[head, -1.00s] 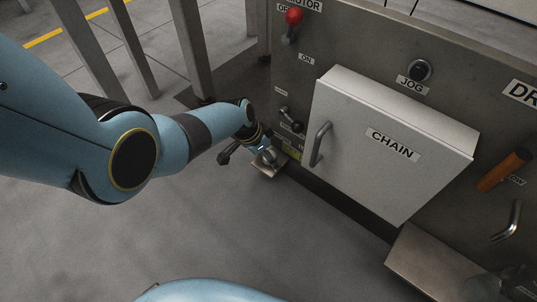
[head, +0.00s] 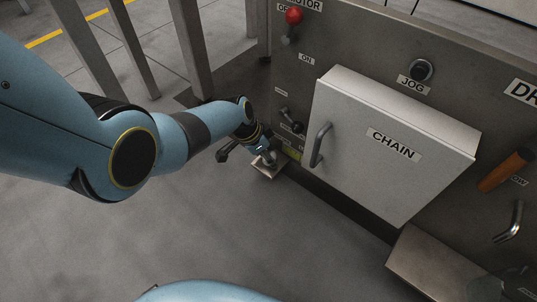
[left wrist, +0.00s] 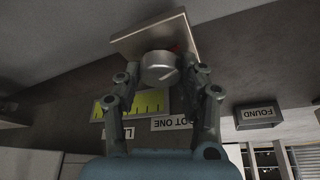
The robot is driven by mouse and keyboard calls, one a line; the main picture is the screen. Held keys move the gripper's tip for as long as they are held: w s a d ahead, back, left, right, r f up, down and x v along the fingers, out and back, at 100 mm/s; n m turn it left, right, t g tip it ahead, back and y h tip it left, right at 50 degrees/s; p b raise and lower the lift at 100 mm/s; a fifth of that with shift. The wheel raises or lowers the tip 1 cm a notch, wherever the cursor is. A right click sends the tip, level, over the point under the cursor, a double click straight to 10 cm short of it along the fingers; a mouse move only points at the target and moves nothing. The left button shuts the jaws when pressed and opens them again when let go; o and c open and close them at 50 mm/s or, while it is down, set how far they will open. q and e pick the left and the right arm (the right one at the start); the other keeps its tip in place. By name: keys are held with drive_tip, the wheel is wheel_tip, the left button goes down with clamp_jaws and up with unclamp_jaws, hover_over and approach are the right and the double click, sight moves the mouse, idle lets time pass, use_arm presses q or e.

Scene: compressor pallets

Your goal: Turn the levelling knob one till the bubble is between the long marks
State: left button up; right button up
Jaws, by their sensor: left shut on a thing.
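The levelling knob (left wrist: 158,68) is a silver round knob beside a small metal plate (left wrist: 150,34) in the left wrist view. My left gripper (left wrist: 160,66) is shut on it, one finger on each side. A yellow-green level vial (left wrist: 146,103) with dark marks lies between the fingers, below the knob in the picture. I cannot make out the bubble.
A white CHAIN box (head: 390,145) with a handle juts from the panel right of my left gripper. Small levers (head: 291,120) sit just above the gripper. A metal ledge (head: 435,270) is at lower right. The floor in front is clear.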

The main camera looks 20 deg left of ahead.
use_arm(q)
drive_tip(key=o, duration=1.2)
drive_tip(key=shift+c, duration=0.2)
drive_tip(key=shift+r, duration=0.1)
drive_tip(key=v, duration=1.2)
drive_tip(key=shift+a, duration=0.1)
